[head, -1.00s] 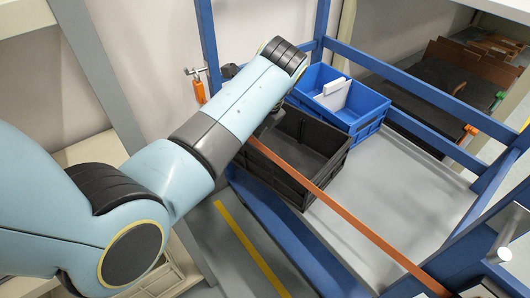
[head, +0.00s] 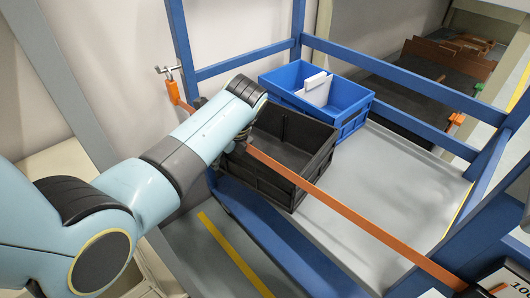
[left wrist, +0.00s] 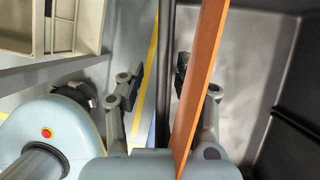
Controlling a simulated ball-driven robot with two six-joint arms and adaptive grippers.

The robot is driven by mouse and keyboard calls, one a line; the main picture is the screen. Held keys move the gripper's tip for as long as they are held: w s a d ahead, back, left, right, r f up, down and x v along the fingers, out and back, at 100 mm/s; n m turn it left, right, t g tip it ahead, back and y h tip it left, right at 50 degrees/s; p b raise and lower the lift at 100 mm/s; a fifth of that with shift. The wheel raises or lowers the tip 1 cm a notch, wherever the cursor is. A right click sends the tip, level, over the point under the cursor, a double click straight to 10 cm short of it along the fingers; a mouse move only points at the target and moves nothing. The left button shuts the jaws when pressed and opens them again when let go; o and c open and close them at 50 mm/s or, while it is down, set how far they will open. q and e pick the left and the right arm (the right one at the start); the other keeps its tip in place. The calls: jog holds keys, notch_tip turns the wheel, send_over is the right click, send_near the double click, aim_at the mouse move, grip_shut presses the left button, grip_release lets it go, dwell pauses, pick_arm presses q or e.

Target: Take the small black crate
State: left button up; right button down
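The small black crate (head: 258,182) stands on the grey shelf of a blue-framed rack in the head view. It is empty as far as I can see. My left gripper (head: 240,143) is at its left side, partly hidden by my arm. In the left wrist view, my left gripper (left wrist: 160,80) is open, with one finger on each side of the crate's dark rim and gaps visible on both sides. The crate's inside (left wrist: 250,65) shows at right there. My right gripper is not in view.
An orange bar (head: 345,210) crosses in front of the crate; in the left wrist view it (left wrist: 202,70) passes close by the right finger. A blue crate (head: 345,97) with a white piece stands behind. The shelf (head: 385,180) is clear to the right.

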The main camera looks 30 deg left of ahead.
pick_arm(q)
grip_shut()
dwell(0.4)
jog(key=shift+r, duration=0.15)
